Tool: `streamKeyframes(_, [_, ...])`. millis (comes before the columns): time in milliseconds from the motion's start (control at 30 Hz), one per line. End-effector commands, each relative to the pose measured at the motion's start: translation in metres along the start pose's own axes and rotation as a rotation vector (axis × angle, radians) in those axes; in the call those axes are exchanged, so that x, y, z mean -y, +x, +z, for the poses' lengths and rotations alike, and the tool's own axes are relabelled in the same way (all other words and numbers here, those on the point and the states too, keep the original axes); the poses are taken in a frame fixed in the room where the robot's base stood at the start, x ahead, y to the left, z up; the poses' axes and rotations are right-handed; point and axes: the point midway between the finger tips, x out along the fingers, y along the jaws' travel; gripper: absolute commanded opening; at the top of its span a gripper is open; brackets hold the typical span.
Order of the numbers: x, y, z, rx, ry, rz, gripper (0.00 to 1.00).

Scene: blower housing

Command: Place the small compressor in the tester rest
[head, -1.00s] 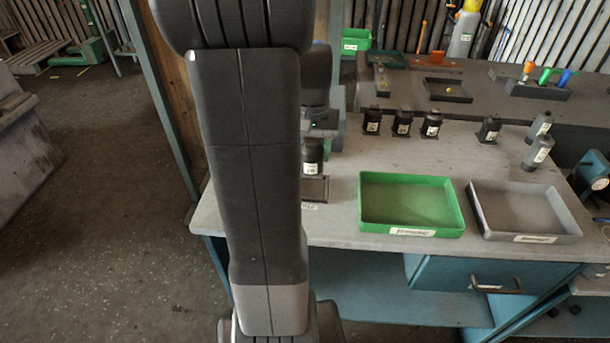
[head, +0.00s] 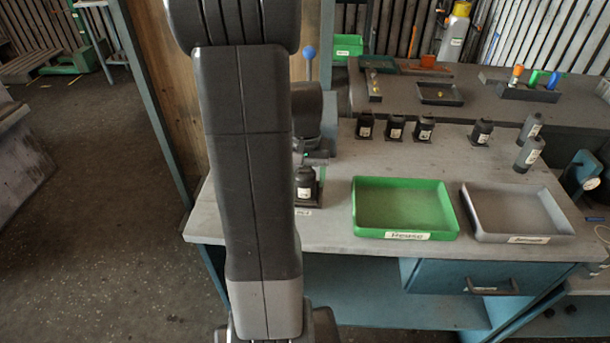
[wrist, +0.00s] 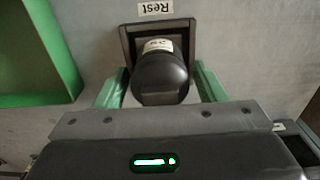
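The small compressor (head: 305,181), a dark rounded cylinder with a white label, stands upright in the tester rest (head: 311,200), a dark square holder near the table's left end. In the wrist view the compressor (wrist: 160,77) sits inside the rest's square frame (wrist: 184,35), with a "Rest" tag beyond it. My gripper (wrist: 161,72) has its green fingers on either side of the compressor, with a visible gap on each side, so it is open. In the head view my arm hides part of the gripper. The compressor's underside is hidden.
A green tray (head: 404,183) labelled "Reuse" and a grey tray (head: 516,187) lie to the right, both empty. Several dark and grey cylinders stand behind them, including a black one (head: 366,126). A blue-knobbed lever (head: 309,53) rises behind my arm.

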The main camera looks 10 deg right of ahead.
Motion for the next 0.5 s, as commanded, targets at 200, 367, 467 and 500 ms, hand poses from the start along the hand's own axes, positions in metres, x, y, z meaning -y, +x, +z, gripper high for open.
streamKeyframes(200, [0.000, 0.000, 0.000, 0.000, 0.000, 0.000, 0.72])
streamKeyframes(367, [0.000, -0.004, 0.000, 0.000, 0.000, 0.000, 0.72])
streamKeyframes(467, [0.000, -0.013, -0.001, -0.004, 0.000, 0.000, 0.72])
streamKeyframes(500, [0.000, -0.019, -0.001, -0.004, 0.000, 0.000, 0.72])
